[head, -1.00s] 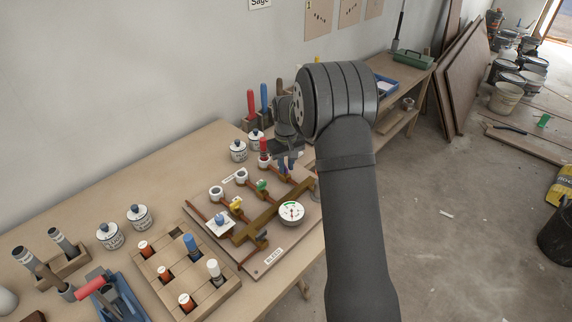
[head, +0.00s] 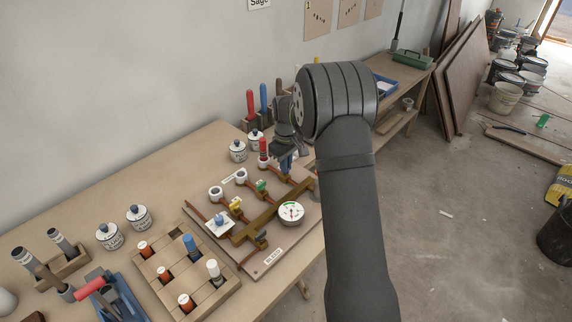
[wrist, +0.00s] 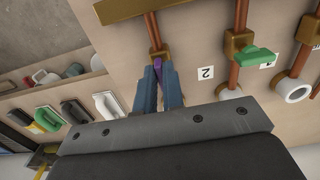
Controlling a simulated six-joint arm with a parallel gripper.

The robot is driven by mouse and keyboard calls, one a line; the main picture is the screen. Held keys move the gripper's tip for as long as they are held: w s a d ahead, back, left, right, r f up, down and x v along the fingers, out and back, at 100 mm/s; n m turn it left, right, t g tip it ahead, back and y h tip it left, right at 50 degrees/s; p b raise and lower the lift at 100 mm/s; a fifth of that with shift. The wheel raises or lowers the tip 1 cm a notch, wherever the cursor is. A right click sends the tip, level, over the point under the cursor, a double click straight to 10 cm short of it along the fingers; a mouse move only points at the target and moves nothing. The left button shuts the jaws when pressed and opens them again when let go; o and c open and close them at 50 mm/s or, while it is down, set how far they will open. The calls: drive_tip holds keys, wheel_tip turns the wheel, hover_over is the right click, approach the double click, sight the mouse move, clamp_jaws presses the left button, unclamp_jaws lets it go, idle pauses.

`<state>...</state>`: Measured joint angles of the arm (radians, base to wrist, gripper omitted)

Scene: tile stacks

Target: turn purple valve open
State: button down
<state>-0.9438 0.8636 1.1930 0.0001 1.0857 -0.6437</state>
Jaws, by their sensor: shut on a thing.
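The purple valve (wrist: 158,67) sits on a copper pipe in the wrist view, and its handle shows as a narrow purple strip between my fingers. My gripper (wrist: 160,76) has its two blue fingers shut on this handle. In the head view my gripper (head: 286,164) reaches down at the far end of the pipe board (head: 266,264), and the purple valve is hidden there. Much of the handle is covered by the fingers, so its exact angle is hard to tell.
A green valve (wrist: 256,58) and white pipe end (wrist: 229,90) stand beside it. The board also carries a round gauge (head: 291,213) and a yellow valve (head: 236,204). White jars (head: 238,151) and a red-handled tool (head: 263,148) stand close to my gripper.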

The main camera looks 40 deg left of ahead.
drive_tip(key=c, duration=1.5)
unclamp_jaws()
drive_tip(key=shift+c, duration=0.2)
drive_tip(key=shift+r, duration=0.1)
wheel_tip(320, 180, up, 17)
drive_tip(key=shift+r, duration=0.15)
wheel_tip(320, 180, down, 18)
drive_tip(key=shift+r, duration=0.25)
